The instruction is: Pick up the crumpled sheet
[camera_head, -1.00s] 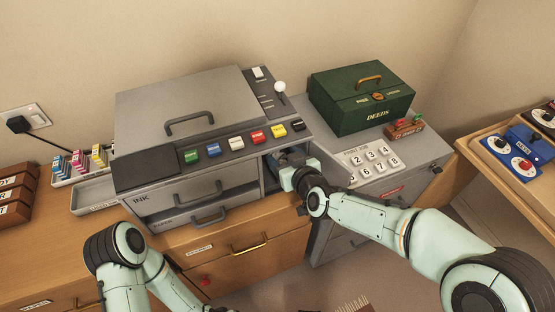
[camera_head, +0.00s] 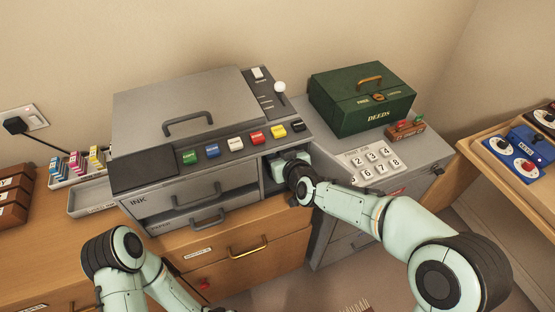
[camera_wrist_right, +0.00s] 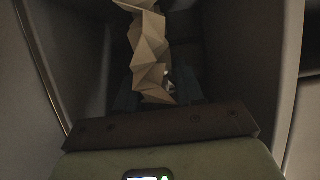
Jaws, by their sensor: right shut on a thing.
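The crumpled sheet (camera_wrist_right: 150,52) is a pale tan, sharply folded strip of paper in the right wrist view. It stands up from between the fingers of my right gripper (camera_wrist_right: 155,92), which is shut on it. The sheet is inside a dark, narrow compartment of the grey printer (camera_head: 185,112). In the head view my right wrist reaches into the opening at the printer's right front, and the fingers and sheet are hidden there. My left arm shows at the lower left, but its gripper is out of view.
The compartment's walls stand close on both sides of my right gripper. A grey cabinet with a number pad (camera_head: 374,160) and a green deeds box (camera_head: 361,98) is right of the printer. Ink cartridges (camera_head: 78,165) stand at the left. The wooden desk (camera_head: 190,243) lies below.

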